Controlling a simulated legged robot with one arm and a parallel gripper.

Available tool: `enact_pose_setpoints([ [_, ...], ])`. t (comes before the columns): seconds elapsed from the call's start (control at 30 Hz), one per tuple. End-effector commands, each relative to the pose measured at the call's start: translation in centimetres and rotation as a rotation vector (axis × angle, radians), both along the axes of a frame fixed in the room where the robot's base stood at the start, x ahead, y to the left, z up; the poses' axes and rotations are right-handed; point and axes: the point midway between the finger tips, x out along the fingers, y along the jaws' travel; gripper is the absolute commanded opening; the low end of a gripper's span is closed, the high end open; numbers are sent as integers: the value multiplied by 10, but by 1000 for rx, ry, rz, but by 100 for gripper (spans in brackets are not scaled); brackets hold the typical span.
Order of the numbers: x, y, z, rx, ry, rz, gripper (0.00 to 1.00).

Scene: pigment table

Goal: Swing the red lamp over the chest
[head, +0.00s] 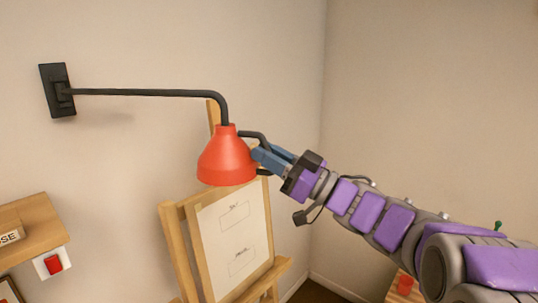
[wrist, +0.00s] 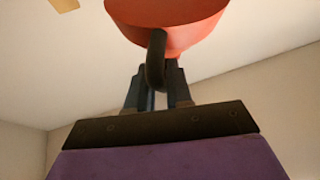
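The red lamp (head: 228,160) hangs from a black arm (head: 150,93) fixed to a wall plate on the left wall. Its bell shade opens downward, and a dark curved handle (head: 254,135) sticks out on its right side. My gripper (head: 264,157) reaches in from the right, its blue fingers at the handle. In the wrist view, the shade (wrist: 165,18) is above, and the handle (wrist: 157,62) runs down between the two close fingers (wrist: 157,88), which look shut on it. I cannot make out a chest in either view.
A wooden easel (head: 172,240) with a white sheet (head: 235,235) stands below and behind the lamp. A wooden shelf (head: 40,233) and a red wall switch (head: 53,264) are at lower left. A red cup (head: 405,285) stands on a wooden surface at lower right. The right wall is bare.

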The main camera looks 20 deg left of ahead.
Motion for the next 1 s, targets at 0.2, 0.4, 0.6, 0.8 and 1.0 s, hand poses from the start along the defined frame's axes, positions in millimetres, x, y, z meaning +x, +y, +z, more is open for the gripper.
enact_pose_setpoints([
  [0.2,0,0,0,0,0,1,0],
  [0.4,0,0,0,0,0,1,0],
  [0.6,-1,0,0,0,0,1,0],
  [0.8,-6,1,1,0,-1,-6,0],
  [1.0,-25,3,3,4,-5,-34,0],
])
